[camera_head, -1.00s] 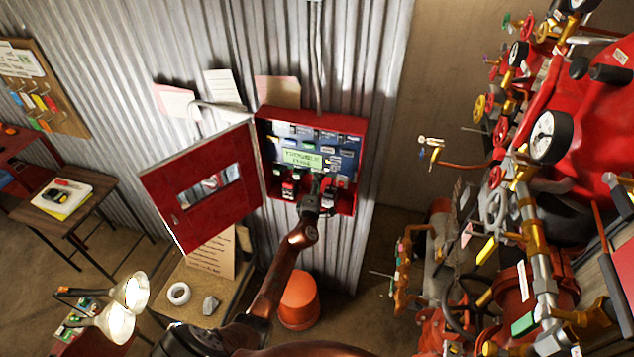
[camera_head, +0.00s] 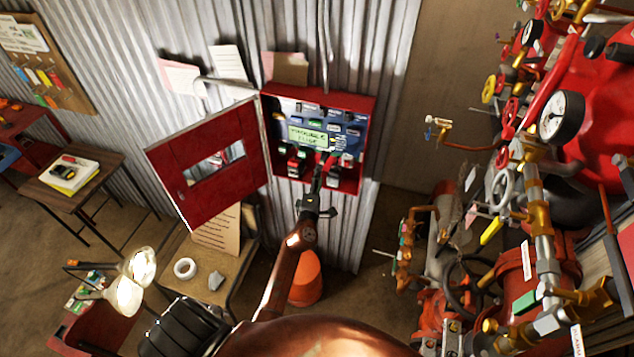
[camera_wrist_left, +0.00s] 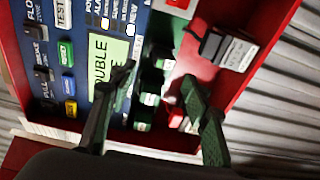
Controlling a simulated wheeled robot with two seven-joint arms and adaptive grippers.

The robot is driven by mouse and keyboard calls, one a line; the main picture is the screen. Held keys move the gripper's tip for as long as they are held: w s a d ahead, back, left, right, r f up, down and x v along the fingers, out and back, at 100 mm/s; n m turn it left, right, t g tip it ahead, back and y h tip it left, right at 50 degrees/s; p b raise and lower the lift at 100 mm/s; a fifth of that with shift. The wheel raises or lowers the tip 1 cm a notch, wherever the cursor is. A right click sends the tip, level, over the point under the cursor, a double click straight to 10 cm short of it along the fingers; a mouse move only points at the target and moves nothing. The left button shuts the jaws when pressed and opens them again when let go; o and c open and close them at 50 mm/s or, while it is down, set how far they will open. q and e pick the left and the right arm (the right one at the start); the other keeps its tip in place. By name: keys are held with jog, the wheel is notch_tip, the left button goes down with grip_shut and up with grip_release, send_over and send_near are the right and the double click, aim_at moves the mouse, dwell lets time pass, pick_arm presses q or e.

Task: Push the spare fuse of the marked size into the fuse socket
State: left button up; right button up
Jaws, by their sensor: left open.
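The open red alarm panel (camera_head: 368,135) hangs on the corrugated wall. Its display (camera_head: 308,135) appears to read TROUBLE FUSE; it also shows in the wrist view (camera_wrist_left: 110,58). My left gripper (camera_head: 324,158) is in front of the panel's lower part. In the wrist view its two fingers (camera_wrist_left: 160,78) are apart, with nothing visible held between them. Behind them are dark green blocks (camera_wrist_left: 147,98) and a small red part (camera_wrist_left: 177,117), partly hidden by a finger. I cannot make out the fuse socket or the spare fuse for certain. My right gripper is out of view.
The red panel door (camera_head: 205,165) stands open to the left. An orange bucket (camera_head: 305,280) is under the panel. Red pipework and valves (camera_head: 525,270) crowd the right side.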

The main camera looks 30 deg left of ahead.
aim_at(322, 160)
pick_arm(q)
jog(key=shift+v, duration=1.4)
jog(key=shift+c, duration=0.3)
